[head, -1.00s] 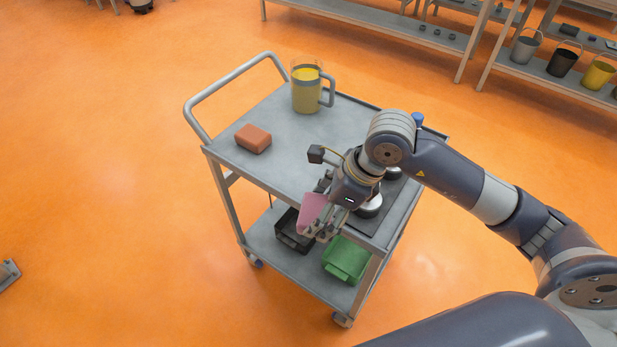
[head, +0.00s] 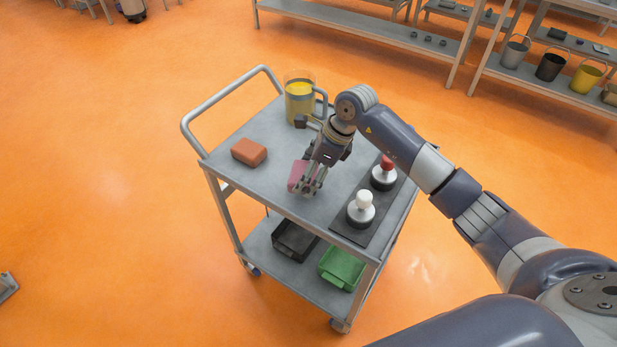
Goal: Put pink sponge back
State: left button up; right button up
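The pink sponge (head: 298,174) is between the fingers of my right gripper (head: 306,184), which looks shut on it. The gripper points down at the middle of the cart's grey top tray (head: 262,187). The fingers hide part of the sponge, and I cannot tell whether it touches the tray. An orange-brown sponge (head: 249,152) lies on the tray to the left of my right gripper, apart from it. My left gripper is not in view.
A jug of yellow liquid (head: 299,100) stands at the tray's back. A dark plate (head: 370,212) on the right holds a white-knobbed piece (head: 362,208) and a red-knobbed piece (head: 384,174). Black (head: 294,241) and green (head: 341,268) bins sit on the lower shelf. The tray's front left is clear.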

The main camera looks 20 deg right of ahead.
jog(key=shift+w, duration=0.2)
jog(key=shift+w+f, duration=0.1)
jog(key=shift+f, duration=0.1)
notch_tip(320, 180, down, 3)
jog(key=shift+r+p, duration=0.2)
jog(key=shift+p, duration=0.45)
jog(key=shift+f, duration=0.25)
jog(key=shift+f, duration=0.25)
jog(key=o, duration=0.9)
jog(key=shift+r, duration=0.1)
jog(key=shift+o, duration=0.2)
